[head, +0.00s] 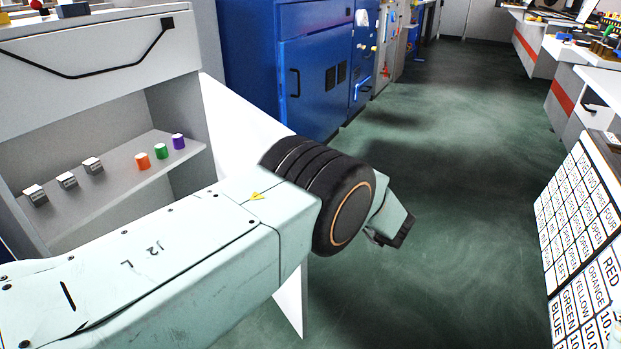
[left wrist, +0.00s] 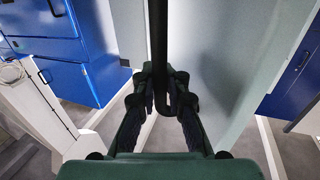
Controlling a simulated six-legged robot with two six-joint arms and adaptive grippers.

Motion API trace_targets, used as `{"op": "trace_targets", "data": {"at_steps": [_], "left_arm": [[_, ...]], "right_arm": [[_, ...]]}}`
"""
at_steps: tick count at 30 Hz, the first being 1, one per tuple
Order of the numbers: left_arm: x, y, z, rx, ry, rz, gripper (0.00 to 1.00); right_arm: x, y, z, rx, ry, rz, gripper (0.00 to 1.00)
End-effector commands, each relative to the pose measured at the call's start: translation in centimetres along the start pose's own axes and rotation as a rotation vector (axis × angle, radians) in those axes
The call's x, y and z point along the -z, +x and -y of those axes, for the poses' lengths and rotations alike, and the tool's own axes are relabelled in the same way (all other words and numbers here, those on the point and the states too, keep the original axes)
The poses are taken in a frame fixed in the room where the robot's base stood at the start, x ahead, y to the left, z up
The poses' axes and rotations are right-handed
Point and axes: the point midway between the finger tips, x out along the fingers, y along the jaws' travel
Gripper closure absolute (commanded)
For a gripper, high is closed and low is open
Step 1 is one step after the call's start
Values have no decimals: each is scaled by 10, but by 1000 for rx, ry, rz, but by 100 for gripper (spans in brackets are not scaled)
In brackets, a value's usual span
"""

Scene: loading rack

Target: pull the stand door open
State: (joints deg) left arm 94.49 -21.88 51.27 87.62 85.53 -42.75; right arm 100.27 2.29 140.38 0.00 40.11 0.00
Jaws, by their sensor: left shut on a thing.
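The stand (head: 110,100) is a pale grey cabinet at the left of the head view. Its white door (head: 235,115) stands swung out from the right side of the opening, and the inside shows. My left arm crosses in front of the door and hides much of it. In the left wrist view my left gripper (left wrist: 163,88) is shut on the black bar handle (left wrist: 158,38) of the door, which shows there as a pale grey panel (left wrist: 230,75). The handle is hidden in the head view. My right gripper is not in view.
A shelf (head: 100,200) inside the stand holds several small metal blocks (head: 67,181) and orange, green and purple cylinders (head: 161,151). A blue cabinet (head: 300,80) stands behind the door. A lettered panel (head: 580,240) is at the right. Dark green floor (head: 470,150) lies clear between.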

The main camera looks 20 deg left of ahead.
Motion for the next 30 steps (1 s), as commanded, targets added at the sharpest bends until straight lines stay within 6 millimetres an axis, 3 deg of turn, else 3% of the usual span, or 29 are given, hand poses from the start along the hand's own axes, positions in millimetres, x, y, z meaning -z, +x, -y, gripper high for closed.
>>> {"op": "trace_targets", "data": {"at_steps": [7, 8, 16, 30], "left_arm": [[-3, -4, -1, -6, 4, 4, 100], [-3, -4, -1, -6, 4, 4, 88], [-1, -2, -1, -3, 2, 2, 66], [-4, -1, -4, -31, -18, 22, 64]], "right_arm": [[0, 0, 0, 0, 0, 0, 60], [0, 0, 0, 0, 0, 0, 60], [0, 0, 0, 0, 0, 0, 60], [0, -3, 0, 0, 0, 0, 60]]}}
